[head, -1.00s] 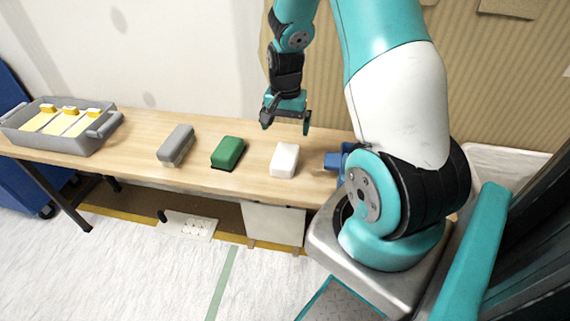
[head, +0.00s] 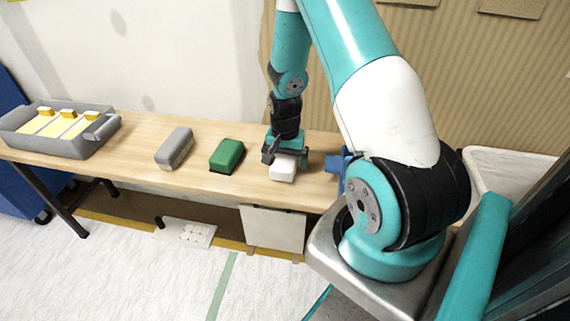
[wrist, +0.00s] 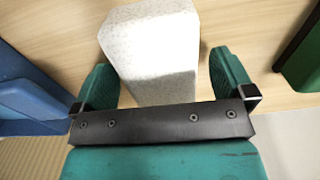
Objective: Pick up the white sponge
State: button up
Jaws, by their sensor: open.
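The white sponge (head: 283,172) lies on the wooden table in the head view, to the right of the green sponge. My gripper (head: 285,158) is low over its far end. In the wrist view the white speckled sponge (wrist: 152,55) lies between the two green fingers of my open gripper (wrist: 163,78). A gap shows between the sponge and the right finger, and a narrower gap at the left finger. The part of the sponge under the gripper's black bar is hidden.
The green sponge (head: 227,155) and a grey block (head: 174,148) stand to the left on the table (head: 135,150). A grey tray (head: 75,148) with yellow-and-white items sits at the far left. A blue object (head: 340,162) is close on the right.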

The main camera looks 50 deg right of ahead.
aim_at(285, 157)
jog(key=shift+c, duration=0.5)
jog(key=c, duration=0.9)
notch_tip(285, 157, up, 20)
jog(key=p, duration=0.4)
jog(key=o, duration=0.3)
jog(key=c, duration=0.3)
